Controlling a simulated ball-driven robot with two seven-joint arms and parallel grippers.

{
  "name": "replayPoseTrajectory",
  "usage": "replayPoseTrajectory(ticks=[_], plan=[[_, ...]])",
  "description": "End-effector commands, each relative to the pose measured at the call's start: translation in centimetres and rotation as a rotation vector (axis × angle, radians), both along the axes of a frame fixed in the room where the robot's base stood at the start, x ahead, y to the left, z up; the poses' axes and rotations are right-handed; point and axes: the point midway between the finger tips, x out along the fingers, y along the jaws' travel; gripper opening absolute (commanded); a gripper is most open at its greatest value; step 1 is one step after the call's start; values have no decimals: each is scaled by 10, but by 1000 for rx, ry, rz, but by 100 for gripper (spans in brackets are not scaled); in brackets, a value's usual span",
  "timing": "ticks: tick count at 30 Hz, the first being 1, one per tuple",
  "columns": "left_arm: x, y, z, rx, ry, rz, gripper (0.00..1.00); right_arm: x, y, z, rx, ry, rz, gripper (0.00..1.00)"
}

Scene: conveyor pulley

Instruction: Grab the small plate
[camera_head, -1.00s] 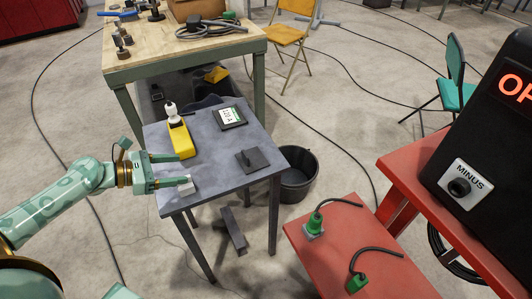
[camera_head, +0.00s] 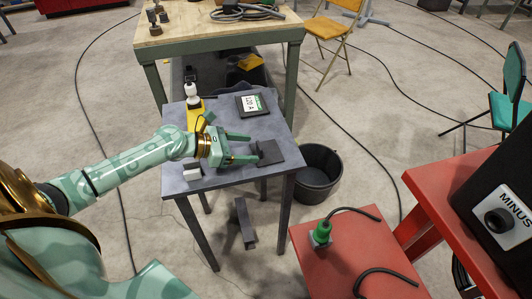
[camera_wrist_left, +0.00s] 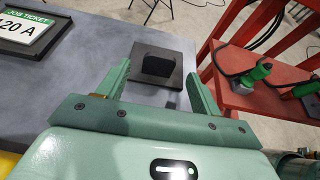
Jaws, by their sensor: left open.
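The small plate (camera_head: 276,155) is a dark grey square with an upright tab, lying on the grey table (camera_head: 226,178) near its right edge. It also shows in the left wrist view (camera_wrist_left: 148,80), ahead of the fingers. My left gripper (camera_head: 252,149) is open, its fingers pointing right at the plate's tab. In the left wrist view my left gripper (camera_wrist_left: 158,73) has the tab showing between its two fingers. I cannot tell whether a finger touches the plate. My right gripper is not in view.
A job ticket frame (camera_head: 252,104), a yellow device (camera_head: 195,112) and a small white block (camera_head: 192,172) are on the same table. A black bucket (camera_head: 318,172) stands right of it. A red table (camera_head: 345,262) with green plugs is at the front right.

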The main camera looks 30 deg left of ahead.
Motion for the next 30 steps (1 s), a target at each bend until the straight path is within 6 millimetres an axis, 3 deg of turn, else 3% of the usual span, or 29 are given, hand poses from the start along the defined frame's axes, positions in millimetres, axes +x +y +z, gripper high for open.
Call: replayPoseTrajectory(ticks=[7, 16, 17, 23, 30], plan=[[32, -22, -13, -2, -1, -1, 65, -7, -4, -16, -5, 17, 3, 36], [37, -27, -13, 0, 0, 0, 65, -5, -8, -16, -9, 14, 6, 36], [37, -27, -13, 0, 0, 0, 60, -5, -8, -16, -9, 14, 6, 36], [37, -26, -13, -1, -1, 0, 4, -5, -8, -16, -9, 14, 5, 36], [37, -26, -11, -2, -2, 0, 2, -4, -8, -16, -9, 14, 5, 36]])
